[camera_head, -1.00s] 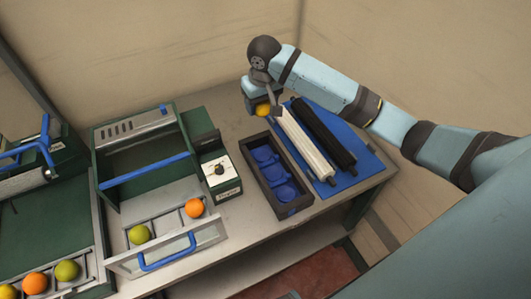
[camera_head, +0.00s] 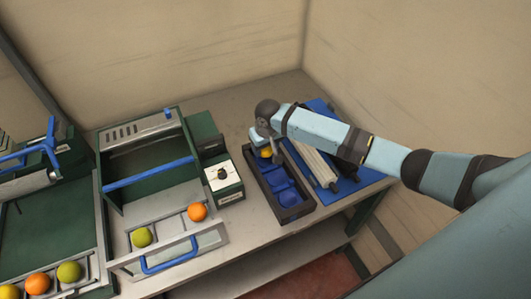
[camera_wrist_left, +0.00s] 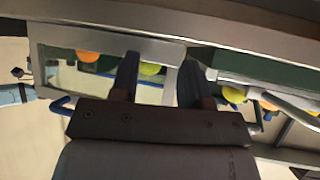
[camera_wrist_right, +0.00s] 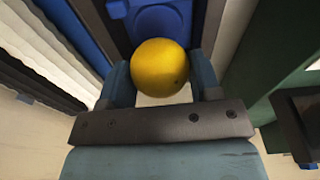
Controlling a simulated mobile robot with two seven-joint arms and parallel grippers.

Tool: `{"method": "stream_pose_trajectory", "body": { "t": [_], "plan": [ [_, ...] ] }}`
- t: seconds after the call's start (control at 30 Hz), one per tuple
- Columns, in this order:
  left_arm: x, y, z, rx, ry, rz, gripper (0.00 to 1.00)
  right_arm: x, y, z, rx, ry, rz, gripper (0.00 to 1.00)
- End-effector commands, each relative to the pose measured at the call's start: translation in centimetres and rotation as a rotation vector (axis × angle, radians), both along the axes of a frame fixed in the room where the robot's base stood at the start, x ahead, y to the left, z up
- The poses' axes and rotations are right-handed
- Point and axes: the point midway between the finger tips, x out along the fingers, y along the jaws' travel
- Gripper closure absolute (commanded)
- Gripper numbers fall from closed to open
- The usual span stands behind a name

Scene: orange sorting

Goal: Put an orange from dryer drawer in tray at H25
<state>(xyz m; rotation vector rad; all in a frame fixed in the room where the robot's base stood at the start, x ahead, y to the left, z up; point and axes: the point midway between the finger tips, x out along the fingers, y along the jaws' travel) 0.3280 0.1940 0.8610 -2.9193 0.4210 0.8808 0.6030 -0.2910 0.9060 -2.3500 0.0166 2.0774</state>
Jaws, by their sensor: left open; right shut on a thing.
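My right gripper (camera_head: 264,146) is shut on a yellow-orange orange (camera_head: 266,152). In the right wrist view the gripper (camera_wrist_right: 160,85) has a finger on each side of the orange (camera_wrist_right: 160,68). The orange is over the far end of the dark tray (camera_head: 296,213) with blue round cups; the tray's blue cups (camera_wrist_right: 155,22) show behind it. The open dryer drawer (camera_head: 198,240) with a blue handle holds a yellow-green orange (camera_head: 142,237) and a bright orange one (camera_head: 197,211). My left gripper (camera_wrist_left: 159,62) is open and empty, in its wrist view only. I cannot read an H25 label.
A blue mat (camera_head: 345,185) with a white and a black roller lies right of the tray. A small box with a knob (camera_head: 223,180) stands between dryer and tray. More fruit sits in another drawer at the lower left, including an orange one (camera_head: 38,283).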

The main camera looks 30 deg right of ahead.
Motion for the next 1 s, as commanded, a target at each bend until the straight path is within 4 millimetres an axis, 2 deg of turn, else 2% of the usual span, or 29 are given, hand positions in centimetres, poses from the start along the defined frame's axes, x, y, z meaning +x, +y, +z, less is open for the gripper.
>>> {"method": "stream_pose_trajectory", "body": {
  "t": [0.23,0.6,0.63,0.67,0.87,1.0],
  "plan": [
    [0.0,-0.1,0.1,-0.001,0.0,0.0,0.57,-0.1,-0.1,-3.5,-0.001,0.003,-0.001,0.67],
    [0.0,-0.1,0.2,-0.003,-0.001,0.0,0.57,0.0,0.0,-3.9,0.0,0.001,0.0,0.67],
    [0.0,-0.1,0.2,-0.003,-0.001,0.0,0.57,-0.1,0.0,-4.0,0.0,0.001,0.0,0.4],
    [0.0,-0.1,0.2,-0.003,-0.001,0.0,0.57,0.0,0.0,-3.9,0.0,0.0,0.0,0.33],
    [0.1,-0.1,0.3,-0.002,-0.002,0.001,0.57,0.0,0.0,-3.9,0.0,0.0,0.0,0.32],
    [0.1,-0.1,0.3,-0.002,-0.002,0.001,0.57,-0.1,-0.1,-2.9,0.0,-0.001,-0.001,0.32]
  ]
}}
